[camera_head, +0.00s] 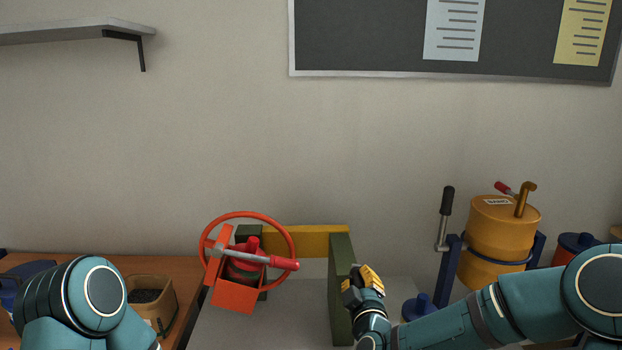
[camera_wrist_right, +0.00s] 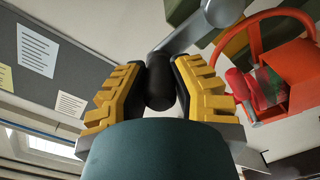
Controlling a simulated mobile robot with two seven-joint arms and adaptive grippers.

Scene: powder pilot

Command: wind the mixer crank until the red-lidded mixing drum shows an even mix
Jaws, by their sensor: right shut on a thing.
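The red-lidded mixing drum (camera_head: 243,268) sits tilted in an orange-red cradle inside a red ring on the mixer, between green posts (camera_head: 341,290). It also shows in the right wrist view (camera_wrist_right: 265,88), with a see-through middle; I cannot tell how even its contents are. My right gripper (camera_head: 362,280) is at the right side of the right green post. In the right wrist view my right gripper (camera_wrist_right: 160,88) is shut on the black handle (camera_wrist_right: 159,85) of the grey crank (camera_wrist_right: 195,30). The handle is hidden in the head view. My left gripper is out of view.
A yellow drum (camera_head: 495,240) in a blue stand, with a black-handled crank (camera_head: 446,210), stands at the right. A tan bin (camera_head: 152,290) of dark material sits on the wooden bench at left. A shelf (camera_head: 75,30) and a noticeboard (camera_head: 380,40) are on the wall.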

